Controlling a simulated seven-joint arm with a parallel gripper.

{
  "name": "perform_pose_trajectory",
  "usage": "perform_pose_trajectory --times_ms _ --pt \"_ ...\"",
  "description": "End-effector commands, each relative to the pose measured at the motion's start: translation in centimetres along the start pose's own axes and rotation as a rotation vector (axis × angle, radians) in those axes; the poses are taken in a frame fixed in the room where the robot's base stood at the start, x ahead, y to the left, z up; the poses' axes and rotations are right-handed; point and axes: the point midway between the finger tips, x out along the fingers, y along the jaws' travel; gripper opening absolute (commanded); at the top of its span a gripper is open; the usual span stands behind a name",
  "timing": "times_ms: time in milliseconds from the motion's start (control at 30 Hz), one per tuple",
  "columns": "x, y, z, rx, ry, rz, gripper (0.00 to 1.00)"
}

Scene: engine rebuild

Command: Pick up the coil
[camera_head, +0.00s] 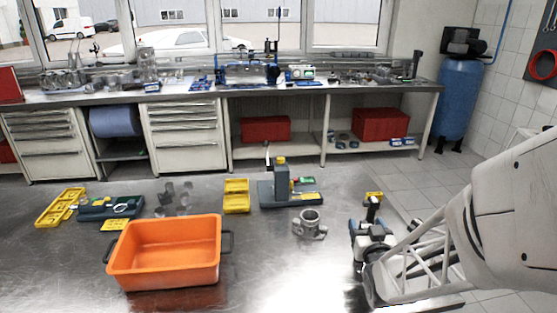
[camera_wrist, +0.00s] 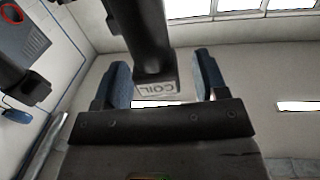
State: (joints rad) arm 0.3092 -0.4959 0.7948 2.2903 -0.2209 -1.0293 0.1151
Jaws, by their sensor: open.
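The coil is a dark upright part. In the wrist view the coil (camera_wrist: 150,40) reaches in from the top, and its pale end face bears the lettering "COIL". In the head view the dark coil (camera_head: 374,212) stands at the right side of the metal table, partly hidden by my gripper. My gripper (camera_head: 370,229) is open, with its blue-padded fingers on either side of the coil. It also shows in the wrist view (camera_wrist: 162,62), where a gap is visible between the coil and the right finger; the left finger is closer to it.
An orange bin (camera_head: 165,262) stands at the table's front left. A grey metal part (camera_head: 309,225) lies left of my gripper. A yellow piece (camera_head: 373,197) is by the coil's upper end. Yellow trays (camera_head: 236,196) and a grey-blue fixture (camera_head: 284,190) stand farther back.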

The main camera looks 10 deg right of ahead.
Motion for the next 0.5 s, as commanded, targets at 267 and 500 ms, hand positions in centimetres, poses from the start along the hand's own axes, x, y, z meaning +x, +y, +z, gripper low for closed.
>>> perform_pose_trajectory --times_ms 267,500 --pt "-0.01 0.0 0.0 0.0 0.0 0.0 0.4" --pt "0.0 0.01 -0.02 0.0 0.0 0.0 0.09"
